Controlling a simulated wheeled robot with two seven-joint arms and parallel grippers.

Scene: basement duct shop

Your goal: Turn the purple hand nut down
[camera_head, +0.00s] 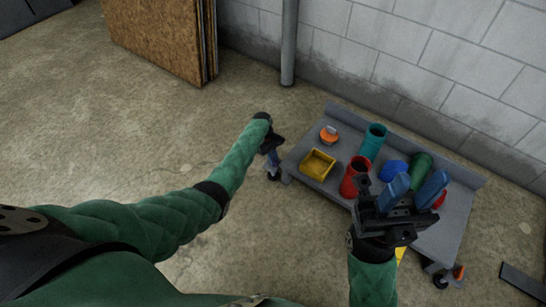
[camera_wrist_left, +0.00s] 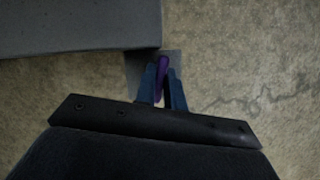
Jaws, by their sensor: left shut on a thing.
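The purple hand nut (camera_wrist_left: 162,66) shows in the left wrist view as a narrow purple piece between the blue fingers of my left gripper (camera_wrist_left: 163,78). The gripper is shut on it, and a grey plate shows just beyond the fingertips. In the head view my left gripper (camera_head: 272,164) is at the left corner of the grey cart, pointing down. The nut cannot be made out there. My right gripper (camera_head: 418,184) is over the front of the cart, with its two blue fingers apart and nothing seen between them.
The grey cart (camera_head: 448,232) carries a yellow bin (camera_head: 317,164), an orange item (camera_head: 329,135), a teal cup (camera_head: 373,141), a red cup (camera_head: 355,177), a blue item (camera_head: 392,170) and a green cylinder (camera_head: 418,166). A grey pipe (camera_head: 289,45) stands by the wall. Floor left of the cart is clear.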

